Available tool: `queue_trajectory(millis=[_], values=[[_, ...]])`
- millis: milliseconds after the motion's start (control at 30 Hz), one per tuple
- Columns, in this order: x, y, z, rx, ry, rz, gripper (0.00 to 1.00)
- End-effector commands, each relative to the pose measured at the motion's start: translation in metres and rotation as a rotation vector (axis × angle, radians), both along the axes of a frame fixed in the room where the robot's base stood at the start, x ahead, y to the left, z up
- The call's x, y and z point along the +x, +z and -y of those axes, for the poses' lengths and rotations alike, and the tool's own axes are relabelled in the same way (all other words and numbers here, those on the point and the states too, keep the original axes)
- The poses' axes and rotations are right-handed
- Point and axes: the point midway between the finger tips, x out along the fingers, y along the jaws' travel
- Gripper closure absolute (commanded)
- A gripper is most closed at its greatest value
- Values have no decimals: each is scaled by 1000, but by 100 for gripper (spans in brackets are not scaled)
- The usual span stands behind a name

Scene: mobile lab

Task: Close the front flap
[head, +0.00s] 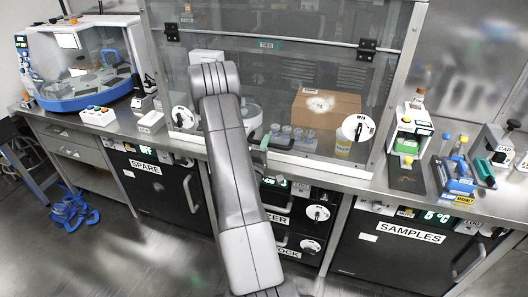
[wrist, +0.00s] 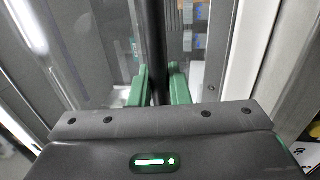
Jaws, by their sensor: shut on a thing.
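The front flap (head: 285,75) is a clear pane in a metal frame, hung from two black hinges on the cabinet in the middle of the bench. It hangs low over the cabinet front; I cannot tell whether a gap is left at its lower edge. Its black handle (head: 285,146) runs across the lower part. My gripper (head: 260,148) is at the left part of this handle, partly hidden by my arm. In the wrist view the green fingers of my gripper (wrist: 158,88) are on both sides of the black handle bar (wrist: 156,40), shut on it.
Behind the pane are a cardboard box (head: 325,108) and several small vials. Round white knobs (head: 357,127) sit at both lower sides. A blue centrifuge-like machine (head: 85,65) stands left; a small instrument (head: 408,135) and a blue rack (head: 458,175) stand right.

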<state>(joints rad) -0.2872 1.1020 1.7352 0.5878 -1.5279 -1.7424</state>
Motion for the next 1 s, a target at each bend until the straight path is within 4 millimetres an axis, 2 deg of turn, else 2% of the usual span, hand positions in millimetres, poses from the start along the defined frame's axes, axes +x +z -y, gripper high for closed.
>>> queue_trajectory(millis=[233, 267, 333, 600, 733, 867, 1000], values=[[2, 2, 0, 0, 3, 3, 100], [3, 2, 0, 1, 2, 3, 78], [2, 2, 0, 1, 2, 3, 65], [1, 1, 0, 0, 2, 2, 65], [-7, -2, -4, 0, 4, 1, 65], [-27, -8, -10, 0, 5, 0, 65], [-57, -16, -21, -1, 6, 0, 65]])
